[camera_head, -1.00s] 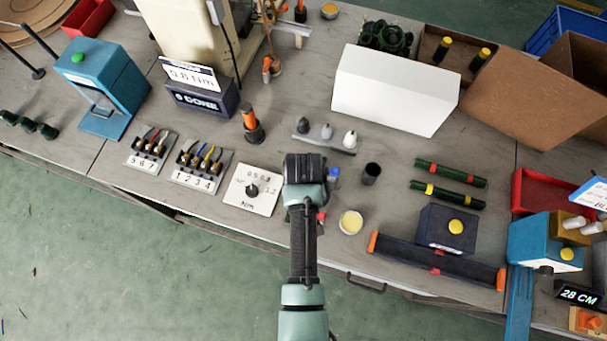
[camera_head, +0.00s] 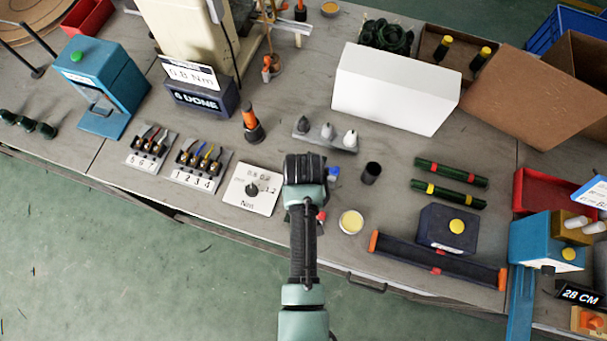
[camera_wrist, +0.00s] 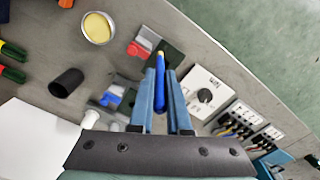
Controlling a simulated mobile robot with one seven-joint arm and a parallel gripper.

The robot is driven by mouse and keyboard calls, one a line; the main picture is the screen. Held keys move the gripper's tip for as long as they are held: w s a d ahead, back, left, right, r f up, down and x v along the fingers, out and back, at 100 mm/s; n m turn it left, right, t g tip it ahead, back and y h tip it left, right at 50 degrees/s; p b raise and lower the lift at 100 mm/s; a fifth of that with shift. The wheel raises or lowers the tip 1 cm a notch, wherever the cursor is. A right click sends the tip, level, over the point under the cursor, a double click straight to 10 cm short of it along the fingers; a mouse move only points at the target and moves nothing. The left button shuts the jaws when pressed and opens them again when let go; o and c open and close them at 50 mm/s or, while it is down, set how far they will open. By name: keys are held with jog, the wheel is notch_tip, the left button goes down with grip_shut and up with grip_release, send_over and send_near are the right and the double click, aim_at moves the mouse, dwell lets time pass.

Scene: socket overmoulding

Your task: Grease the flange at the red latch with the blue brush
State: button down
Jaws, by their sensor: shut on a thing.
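In the wrist view my gripper (camera_wrist: 163,100) is shut on the blue brush (camera_wrist: 159,90), which stands between the two fingers with its yellowish tip pointing away from the palm. The tip is close to the dark block beside the red latch (camera_wrist: 140,49); I cannot tell whether it touches. The flange itself is not clearly made out. A blue latch (camera_wrist: 112,97) lies nearer the palm. In the head view my gripper (camera_head: 305,172) hides the brush; the red latch (camera_head: 321,216) and blue latch (camera_head: 333,174) show at its right edge.
An open tin of pale yellow grease (camera_head: 351,222) stands right of my gripper, with a dark cup (camera_head: 371,172) behind it. A dial card (camera_head: 252,189) lies left. A white box (camera_head: 395,90) and a rack with cones (camera_head: 325,135) stand farther back.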

jog(key=shift+f, duration=0.25)
jog(key=shift+w, duration=0.1)
jog(key=shift+w+d+r, duration=0.1)
jog(key=shift+w+d, duration=0.05)
jog(key=shift+w, duration=0.2)
jog(key=shift+s, duration=0.15)
dwell(1.0)
jog(key=shift+p, duration=0.35)
